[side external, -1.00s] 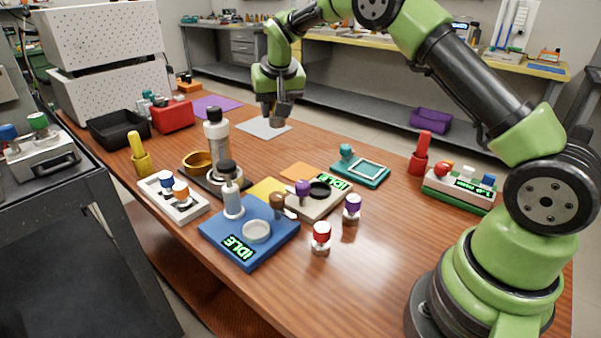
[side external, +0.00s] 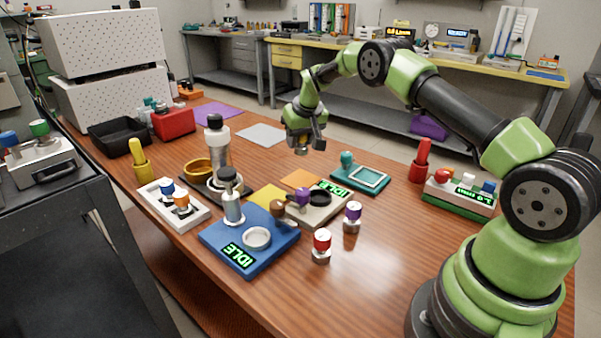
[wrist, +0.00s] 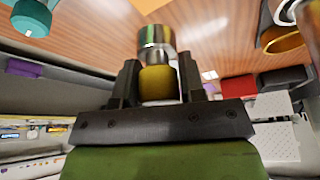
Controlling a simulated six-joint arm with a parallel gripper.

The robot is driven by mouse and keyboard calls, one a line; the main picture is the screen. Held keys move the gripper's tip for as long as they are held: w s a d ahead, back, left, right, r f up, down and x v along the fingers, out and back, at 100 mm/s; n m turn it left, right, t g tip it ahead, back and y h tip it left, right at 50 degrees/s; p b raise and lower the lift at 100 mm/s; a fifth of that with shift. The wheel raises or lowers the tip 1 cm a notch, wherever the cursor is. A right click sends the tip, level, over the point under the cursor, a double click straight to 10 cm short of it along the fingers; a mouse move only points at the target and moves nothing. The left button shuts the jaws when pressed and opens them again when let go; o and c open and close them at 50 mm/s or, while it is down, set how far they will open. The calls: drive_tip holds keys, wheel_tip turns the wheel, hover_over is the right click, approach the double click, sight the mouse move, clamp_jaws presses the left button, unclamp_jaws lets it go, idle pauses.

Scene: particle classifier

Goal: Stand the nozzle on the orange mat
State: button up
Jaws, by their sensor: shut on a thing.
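My gripper (side external: 302,143) is shut on the nozzle, a short piece with a bright metal end (wrist: 155,37) and a dull yellow body (wrist: 158,82) between the two fingers in the wrist view. In the side view the nozzle (side external: 301,151) is small and partly hidden under the gripper. It hangs in the air, above and behind the orange mat (side external: 298,178).
The beige IDLE device (side external: 315,208) and a yellow mat (side external: 268,195) lie close to the orange mat. A teal tray with a knob (side external: 360,180) stands to its right, and a tall white-and-grey bottle (side external: 217,150) to its left. A grey mat (side external: 262,135) is bare behind.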

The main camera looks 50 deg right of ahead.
wheel_tip(320, 180, down, 8)
drive_tip(key=shift+r, duration=0.15)
idle(0.4)
drive_tip(key=o, duration=1)
